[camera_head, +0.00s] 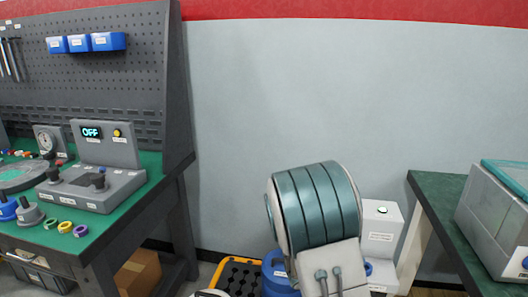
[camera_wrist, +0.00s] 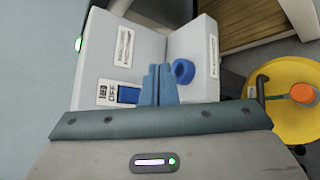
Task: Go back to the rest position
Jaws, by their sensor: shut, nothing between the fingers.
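My gripper (camera_wrist: 159,70) shows in the wrist view as two blue fingers pressed together, with nothing between them. They point at a white device (camera_wrist: 145,38) with a blue rocker switch (camera_wrist: 128,94) marked OFF and a blue ring-shaped knob (camera_wrist: 183,71). The fingertips overlap the device in the picture; I cannot tell whether they touch it. In the head view the white device (camera_head: 382,222) stands at the lower middle right, partly hidden behind my arm. My gripper is not visible in that view.
On the left is a green-topped workbench (camera_head: 150,163) with a control box (camera_head: 105,185) reading OFF and a pegboard (camera_head: 110,60). A green-topped table (camera_head: 428,197) on the right holds a grey case (camera_head: 490,225). A yellow round object (camera_wrist: 285,75) lies right in the wrist view.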

